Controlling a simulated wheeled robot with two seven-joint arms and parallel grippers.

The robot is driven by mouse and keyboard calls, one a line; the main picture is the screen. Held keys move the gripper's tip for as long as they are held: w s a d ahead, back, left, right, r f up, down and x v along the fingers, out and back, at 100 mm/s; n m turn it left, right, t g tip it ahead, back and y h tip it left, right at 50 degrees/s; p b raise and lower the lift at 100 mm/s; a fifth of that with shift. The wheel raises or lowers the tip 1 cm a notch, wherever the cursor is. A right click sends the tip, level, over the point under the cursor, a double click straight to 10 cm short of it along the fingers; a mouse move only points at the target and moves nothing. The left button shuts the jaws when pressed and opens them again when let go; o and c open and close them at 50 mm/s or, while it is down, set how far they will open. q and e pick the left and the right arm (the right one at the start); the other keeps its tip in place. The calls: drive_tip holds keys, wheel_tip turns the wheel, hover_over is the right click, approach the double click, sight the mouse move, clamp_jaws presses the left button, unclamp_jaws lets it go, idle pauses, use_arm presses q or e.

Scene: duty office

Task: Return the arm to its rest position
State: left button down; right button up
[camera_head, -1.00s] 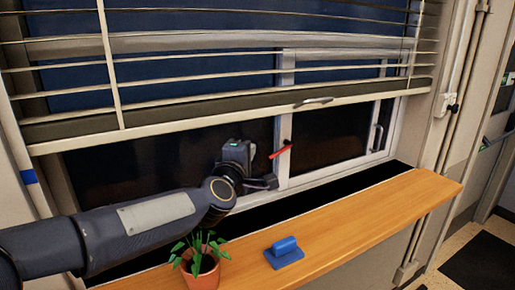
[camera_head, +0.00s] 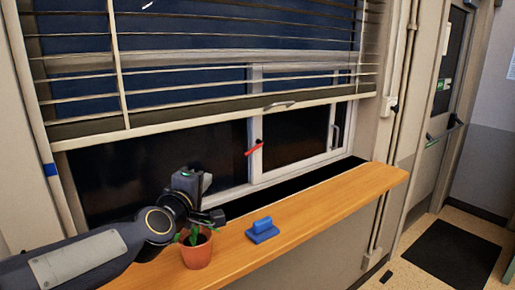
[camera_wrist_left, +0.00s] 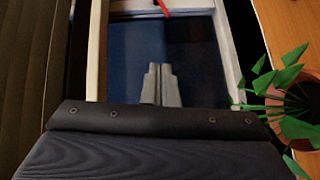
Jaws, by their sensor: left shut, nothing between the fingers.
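My left arm comes in from the lower left in the head view. Its gripper (camera_head: 215,216) is beside the window, above the left part of the wooden sill, close to the potted plant. In the left wrist view the two fingers (camera_wrist_left: 160,84) are together with nothing between them, in front of the dark window pane. My right gripper does not show in any view.
A blue object (camera_head: 262,232) lies on the sill. A red window handle (camera_head: 254,149) and the raised blind (camera_head: 215,107) are above. Floor shows at right.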

use_arm(q)
drive_tip(key=s+a+f+m+g, duration=0.2)
drive_tip(key=s+f, duration=0.5)
drive_tip(key=s, duration=0.4)
drive_tip(key=s+a+f+m+g, duration=0.3)
drive_tip(key=s+f+m+g, duration=0.2)
drive_tip(key=s, duration=0.6)
drive_tip(key=s+a+f+m+g, duration=0.3)
drive_tip(key=s+f, duration=0.6)
drive_tip(key=s, duration=0.3)
drive_tip(key=shift+a+f+m+g, duration=0.2)
drive_tip(key=shift+f+m+g, duration=0.25)
drive_tip(key=shift+m, duration=0.65)
drive_tip(key=shift+s+r, duration=0.1)
drive_tip(key=shift+r, duration=0.05)
